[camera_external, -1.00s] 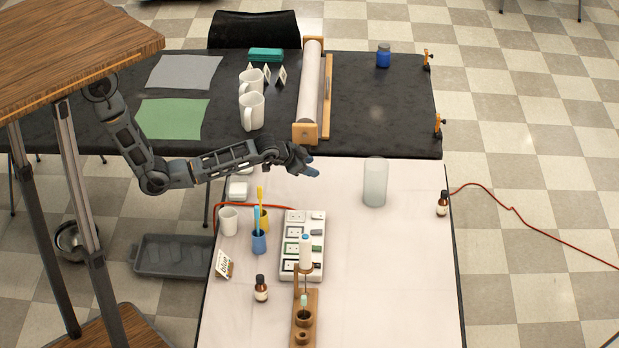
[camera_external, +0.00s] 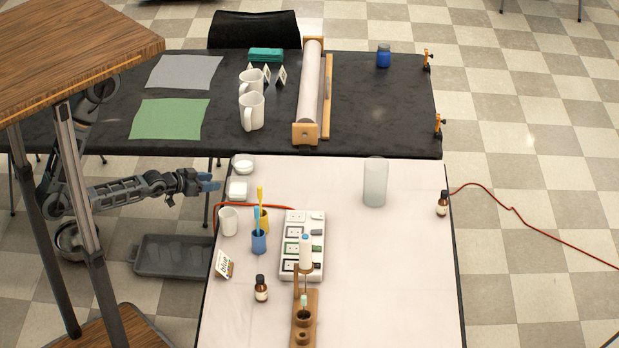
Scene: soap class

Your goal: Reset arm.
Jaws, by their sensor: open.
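My arm is folded back at the left, partly hidden behind the legs of the wooden-topped stand. My gripper (camera_external: 208,183) points right, its blue fingertips just off the left edge of the white table (camera_external: 400,270). It is open and holds nothing that I can see. It is close to a white square dish (camera_external: 238,190) and a round white dish (camera_external: 243,164) at the table's back left corner, apart from both.
A white cup (camera_external: 228,221), a blue cup (camera_external: 259,242) with a brush, and a white block tray (camera_external: 290,265) stand nearby. A frosted cylinder (camera_external: 375,183) and a brown bottle (camera_external: 442,204) are right. A grey tray (camera_external: 170,262) lies below. A black table (camera_external: 380,120) is behind.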

